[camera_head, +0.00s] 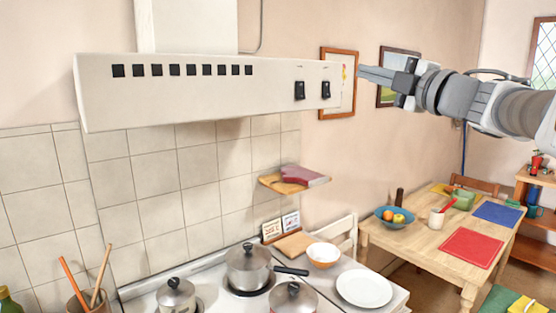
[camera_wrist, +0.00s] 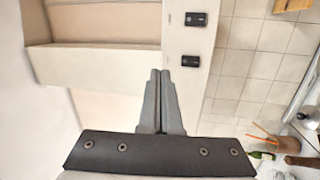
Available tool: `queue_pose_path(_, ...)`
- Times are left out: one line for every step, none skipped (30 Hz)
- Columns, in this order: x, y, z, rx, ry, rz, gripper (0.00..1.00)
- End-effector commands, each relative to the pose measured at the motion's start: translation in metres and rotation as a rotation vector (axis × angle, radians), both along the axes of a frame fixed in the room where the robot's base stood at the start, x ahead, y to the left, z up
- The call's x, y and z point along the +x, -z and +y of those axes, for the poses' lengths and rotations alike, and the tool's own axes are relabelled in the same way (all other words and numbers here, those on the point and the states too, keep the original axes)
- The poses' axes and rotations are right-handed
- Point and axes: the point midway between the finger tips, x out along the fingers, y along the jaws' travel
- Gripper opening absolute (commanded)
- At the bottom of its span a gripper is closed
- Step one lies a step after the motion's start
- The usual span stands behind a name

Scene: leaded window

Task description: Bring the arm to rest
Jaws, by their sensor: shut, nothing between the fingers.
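My gripper (camera_head: 376,75) is at the upper right of the head view, with my arm reaching in from the right edge. Its fingertips point left toward the right end of the range hood (camera_head: 200,92), near its two black switches (camera_head: 312,90). The fingers are together and hold nothing. In the wrist view my gripper (camera_wrist: 160,75) shows its two fingers side by side. The hood's switches also show there (camera_wrist: 193,40), just beyond and to the right of the fingertips. I cannot tell whether the fingertips touch the hood.
Below the hood is a stove with several pots (camera_head: 248,266). A small shelf (camera_head: 294,181) hangs on the wall. A white plate (camera_head: 364,288) and a bowl (camera_head: 323,254) lie on the counter. A wooden table (camera_head: 400,238) stands at the right. Framed pictures (camera_head: 338,108) hang behind my gripper.

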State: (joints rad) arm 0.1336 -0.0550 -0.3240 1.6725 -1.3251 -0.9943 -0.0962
Motion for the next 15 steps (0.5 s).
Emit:
queue_pose_path(-0.003, -0.004, -0.004, 0.061, 0.046, 0.000, 0.00)
queue_pose_path(-0.005, -0.006, -0.008, 0.105, 0.082, 0.004, 0.00)
queue_pose_path(-0.007, -0.006, -0.014, 0.169, 0.132, 0.014, 0.00)
queue_pose_path(-0.009, -0.005, -0.019, 0.219, 0.168, 0.025, 0.00)
queue_pose_path(-0.012, -0.003, -0.024, 0.268, 0.206, 0.039, 0.00)
queue_pose_path(-0.015, 0.002, -0.031, 0.334, 0.255, 0.062, 0.00)
queue_pose_path(-0.019, 0.007, -0.035, 0.382, 0.290, 0.082, 0.00)
queue_pose_path(-0.022, 0.013, -0.040, 0.430, 0.327, 0.105, 0.00)
queue_pose_path(-0.027, 0.023, -0.044, 0.493, 0.371, 0.140, 0.00)
queue_pose_path(-0.032, 0.032, -0.047, 0.538, 0.404, 0.167, 0.00)
queue_pose_path(-0.036, 0.042, -0.050, 0.584, 0.438, 0.200, 0.00)
queue_pose_path(-0.043, 0.057, -0.053, 0.642, 0.479, 0.245, 0.00)
queue_pose_path(-0.049, 0.069, -0.054, 0.685, 0.511, 0.282, 0.00)
queue_pose_path(-0.056, 0.082, -0.055, 0.726, 0.543, 0.321, 0.00)
queue_pose_path(-0.065, 0.100, -0.054, 0.779, 0.583, 0.376, 0.00)
